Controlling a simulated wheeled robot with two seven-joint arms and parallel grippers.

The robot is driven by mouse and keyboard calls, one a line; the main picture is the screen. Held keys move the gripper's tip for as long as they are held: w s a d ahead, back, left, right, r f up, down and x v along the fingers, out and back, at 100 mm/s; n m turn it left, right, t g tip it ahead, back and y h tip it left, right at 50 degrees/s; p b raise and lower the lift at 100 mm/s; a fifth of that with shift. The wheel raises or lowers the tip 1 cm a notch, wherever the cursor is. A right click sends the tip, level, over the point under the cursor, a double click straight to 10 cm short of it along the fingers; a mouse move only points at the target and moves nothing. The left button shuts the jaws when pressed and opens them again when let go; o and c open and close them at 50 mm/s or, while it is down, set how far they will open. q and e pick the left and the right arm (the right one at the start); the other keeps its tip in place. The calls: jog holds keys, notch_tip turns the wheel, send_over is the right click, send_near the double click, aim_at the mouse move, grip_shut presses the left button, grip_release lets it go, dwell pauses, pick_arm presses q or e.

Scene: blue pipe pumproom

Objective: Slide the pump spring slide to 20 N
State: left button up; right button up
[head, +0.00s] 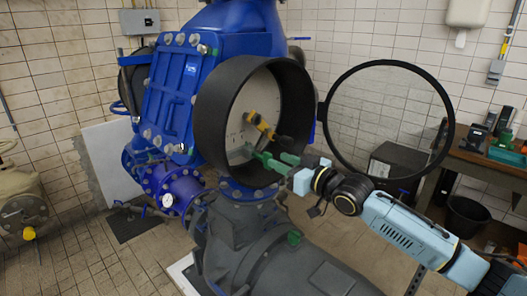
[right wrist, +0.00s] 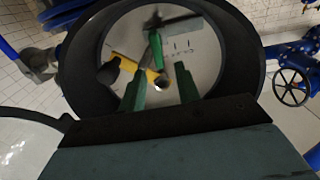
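A dial face (head: 240,125) with small marks sits inside a deep round black housing (head: 212,125) in the middle of the head view. A yellow part with dark ends (head: 262,126) lies across the face; it also shows in the right wrist view (right wrist: 135,70). I cannot tell for certain which part is the spring slide, and the scale numbers are too small to read. My right gripper (head: 270,161) reaches into the lower right of the housing. In the right wrist view its green fingers (right wrist: 160,80) stand apart, with the yellow part's end near the gap. My left gripper is out of view.
A round glass cover (head: 385,120) with a black rim stands swung open right of the housing, close above my right arm. Blue pipework (head: 190,85) stands at left, a dark grey pipe (head: 290,270) below. A wooden bench (head: 490,160) holds several items at right.

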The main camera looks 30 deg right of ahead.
aim_at(264, 154)
jog(key=shift+p+x, duration=0.35)
jog(key=shift+x, duration=3.25)
jog(key=shift+c, duration=0.3)
grip_shut()
